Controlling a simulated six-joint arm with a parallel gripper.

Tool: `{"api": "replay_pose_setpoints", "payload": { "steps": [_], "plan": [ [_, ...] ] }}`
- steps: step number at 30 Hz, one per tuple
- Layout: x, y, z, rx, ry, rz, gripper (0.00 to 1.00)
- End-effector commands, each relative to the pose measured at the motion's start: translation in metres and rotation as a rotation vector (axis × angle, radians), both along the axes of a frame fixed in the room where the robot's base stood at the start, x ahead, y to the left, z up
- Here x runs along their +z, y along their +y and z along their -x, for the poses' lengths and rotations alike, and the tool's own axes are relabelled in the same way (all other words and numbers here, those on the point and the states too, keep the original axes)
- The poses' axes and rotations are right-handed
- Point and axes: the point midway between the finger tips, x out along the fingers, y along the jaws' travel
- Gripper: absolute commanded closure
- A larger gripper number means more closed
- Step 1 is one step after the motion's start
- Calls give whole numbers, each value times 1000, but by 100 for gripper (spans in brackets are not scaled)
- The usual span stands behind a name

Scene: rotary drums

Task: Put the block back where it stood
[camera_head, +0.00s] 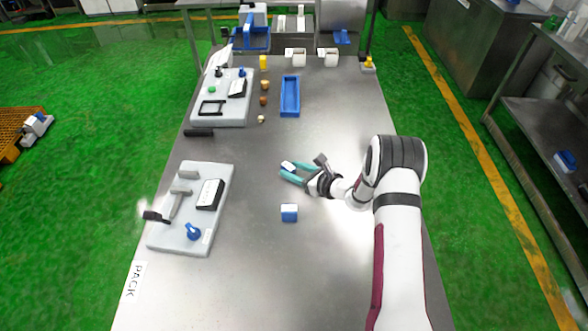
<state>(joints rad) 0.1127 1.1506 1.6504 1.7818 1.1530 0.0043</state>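My gripper (289,169) is over the middle of the table and points left. Its two teal fingers are spread apart. A small white and dark blue block (288,166) shows between the fingertips, lined up with the fingers. I cannot tell whether the fingers press on it, or whether it is on the table or above it. A second block (289,213), white on top and blue in front, stands on the bare table below the gripper in the picture, apart from it.
A grey board (218,233) with a blue knob (193,231) and levers lies at the left. Another board (236,113) lies farther back. A blue tray (290,96) and several small pieces are near the far middle. The metal table (260,290) is clear at the front.

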Motion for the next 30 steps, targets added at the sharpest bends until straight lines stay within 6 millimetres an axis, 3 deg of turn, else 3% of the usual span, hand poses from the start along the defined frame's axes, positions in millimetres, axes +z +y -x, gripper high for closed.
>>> {"api": "replay_pose_setpoints", "payload": {
  "steps": [11, 24, 30],
  "plan": [
    [4, 0, 0, 0, -1, 0, 40],
    [43, -68, 67, -4, 0, -1, 40],
    [49, -78, 79, 0, -1, 1, 40]
  ]
}}
